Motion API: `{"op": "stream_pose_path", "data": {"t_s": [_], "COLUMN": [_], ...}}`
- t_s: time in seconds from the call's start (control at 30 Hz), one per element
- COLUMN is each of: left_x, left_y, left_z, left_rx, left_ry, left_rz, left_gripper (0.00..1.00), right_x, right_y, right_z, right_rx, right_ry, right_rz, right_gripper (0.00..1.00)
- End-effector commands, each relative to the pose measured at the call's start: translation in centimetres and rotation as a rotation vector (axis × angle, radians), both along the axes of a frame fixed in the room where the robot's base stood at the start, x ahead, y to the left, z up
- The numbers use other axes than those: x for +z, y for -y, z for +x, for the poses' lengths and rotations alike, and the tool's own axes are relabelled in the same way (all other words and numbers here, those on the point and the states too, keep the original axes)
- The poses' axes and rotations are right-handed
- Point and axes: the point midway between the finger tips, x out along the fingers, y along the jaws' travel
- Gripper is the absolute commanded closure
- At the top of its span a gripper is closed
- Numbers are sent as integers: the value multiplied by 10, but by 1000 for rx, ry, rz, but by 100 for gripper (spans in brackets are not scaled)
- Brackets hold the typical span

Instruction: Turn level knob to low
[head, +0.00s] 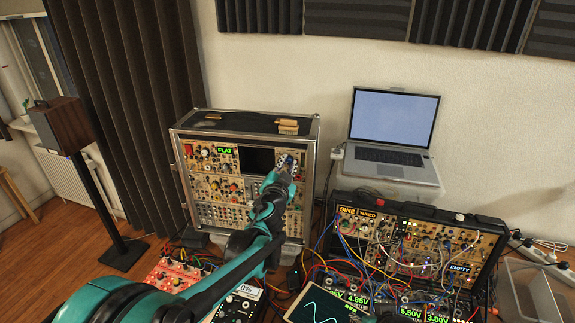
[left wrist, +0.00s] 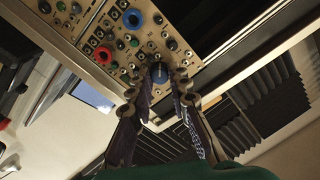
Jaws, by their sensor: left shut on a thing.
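My left gripper (head: 284,172) reaches to the upper right of the front panel of the tall synth case (head: 216,216). The knob's label cannot be read, and in the head view the gripper covers the knob. A small display on this case reads "FLAT" (head: 225,150). My right gripper is not in view.
A second synth case (head: 420,245) with patch cables stands at the right, below a laptop (head: 390,130). A speaker (head: 62,125) stands at the left.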

Motion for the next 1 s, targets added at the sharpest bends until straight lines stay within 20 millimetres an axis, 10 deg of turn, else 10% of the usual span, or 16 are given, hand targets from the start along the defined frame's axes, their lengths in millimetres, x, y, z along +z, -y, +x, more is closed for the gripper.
{"op": "stream_pose_path", "data": {"t_s": [0.13,0.17,0.23,0.63,1.0], "left_x": [-2,-2,-1,0,1], "left_y": [0,0,0,-2,-17], "left_z": [-1,-1,-1,-9,-83], "left_rx": [2,2,1,0,1], "left_ry": [-1,-1,0,0,-1], "left_rz": [-1,0,0,1,0], "left_gripper": [100,74,61,61,61], "right_x": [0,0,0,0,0], "right_y": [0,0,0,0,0], "right_z": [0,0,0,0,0], "right_rx": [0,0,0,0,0], "right_ry": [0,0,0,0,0], "right_rz": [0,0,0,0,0], "right_gripper": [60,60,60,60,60]}}
